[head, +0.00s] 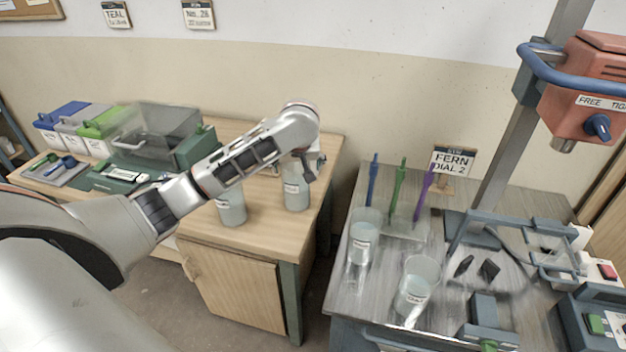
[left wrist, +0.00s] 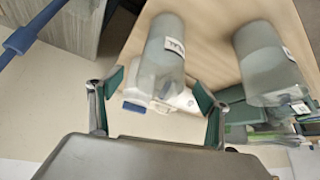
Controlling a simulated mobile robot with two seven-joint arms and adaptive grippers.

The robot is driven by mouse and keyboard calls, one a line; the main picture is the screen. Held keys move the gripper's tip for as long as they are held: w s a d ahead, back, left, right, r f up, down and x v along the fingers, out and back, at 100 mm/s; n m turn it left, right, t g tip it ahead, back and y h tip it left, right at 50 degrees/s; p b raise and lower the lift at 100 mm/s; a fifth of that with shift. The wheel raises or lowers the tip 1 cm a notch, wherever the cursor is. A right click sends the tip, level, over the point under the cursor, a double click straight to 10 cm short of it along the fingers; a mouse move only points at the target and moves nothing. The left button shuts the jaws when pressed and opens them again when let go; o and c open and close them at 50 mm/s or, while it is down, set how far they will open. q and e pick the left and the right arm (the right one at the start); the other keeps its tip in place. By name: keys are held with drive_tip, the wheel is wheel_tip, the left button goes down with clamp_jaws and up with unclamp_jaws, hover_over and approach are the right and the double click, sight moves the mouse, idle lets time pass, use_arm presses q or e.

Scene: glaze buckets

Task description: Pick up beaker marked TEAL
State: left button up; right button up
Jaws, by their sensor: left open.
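Two cloudy grey-green beakers stand on the wooden table. The right one (head: 296,197) is below my left gripper (head: 307,168), partly hidden by it. The left one (head: 232,208) stands a little apart, near the front edge. In the left wrist view, a beaker with a white label (left wrist: 163,50) lies ahead of my left gripper (left wrist: 158,88), roughly in line with the gap between its green-padded fingers. The other beaker (left wrist: 260,60) is to the right there. The gripper is open and empty. The label print is too small to read surely as TEAL. My right gripper is out of view.
Two more labelled beakers (head: 364,238) (head: 416,287) stand on the grey bench, near coloured sticks (head: 397,190) and a FERN DIAL 2 sign (head: 452,161). Coloured boxes (head: 98,122) and a clear-lidded case (head: 160,125) are at the wooden table's left. A gap separates both tables.

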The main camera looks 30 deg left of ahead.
sight(296, 184)
use_arm(q)
drive_tip(key=x, duration=0.7)
drive_tip(key=shift+s+a, duration=0.1)
drive_tip(key=shift+a, duration=0.15)
drive_tip(key=c, duration=2.2)
drive_tip(key=shift+o, duration=0.2)
drive_tip(key=shift+r, duration=0.15)
